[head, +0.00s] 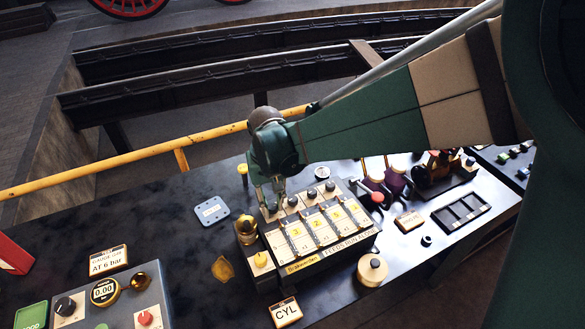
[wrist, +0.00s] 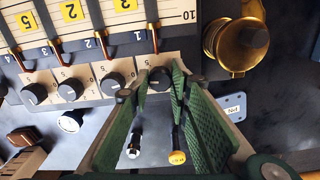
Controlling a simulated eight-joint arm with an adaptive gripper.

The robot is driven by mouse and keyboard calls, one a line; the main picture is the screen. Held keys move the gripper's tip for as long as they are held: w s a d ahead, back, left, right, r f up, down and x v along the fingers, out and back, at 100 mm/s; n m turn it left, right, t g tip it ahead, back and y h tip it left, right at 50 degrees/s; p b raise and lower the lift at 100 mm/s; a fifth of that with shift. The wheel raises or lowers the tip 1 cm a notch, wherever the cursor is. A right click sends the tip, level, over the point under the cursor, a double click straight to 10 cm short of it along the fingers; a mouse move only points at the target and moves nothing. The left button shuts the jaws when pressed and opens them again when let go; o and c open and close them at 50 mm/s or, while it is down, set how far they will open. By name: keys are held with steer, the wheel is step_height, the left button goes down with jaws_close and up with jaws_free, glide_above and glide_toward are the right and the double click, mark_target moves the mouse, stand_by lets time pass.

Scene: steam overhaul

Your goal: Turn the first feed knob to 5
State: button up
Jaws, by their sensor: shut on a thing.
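The feeds panel (head: 318,262) stands on the dark bench, with a row of small dark knobs along its far edge. My gripper (head: 273,205) reaches down to the knob at the left end of that row, the first feed knob. In the wrist view the picture is turned round, and the first feed knob (wrist: 160,78) is the rightmost of the row. My gripper's green fingers (wrist: 153,84) are shut on it, one on each side.
Close beside the first knob stand a brass cup (wrist: 240,45) and a yellow-topped pin (head: 243,168). The neighbouring feed knob (wrist: 113,83) is close by. A blue-grey plate (head: 211,211) lies left of the panel. A yellow rail (head: 130,158) runs behind the bench.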

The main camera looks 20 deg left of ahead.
mark_target(273, 206)
steer(key=m, duration=0.4)
steer(key=shift+m+b, duration=0.3)
steer(key=shift+b, duration=0.1)
steer(key=m, duration=0.3)
steer(key=shift+m, duration=0.3)
steer(key=o, duration=0.9)
steer(key=shift+r, duration=0.15)
steer(key=shift+r, duration=5.9)
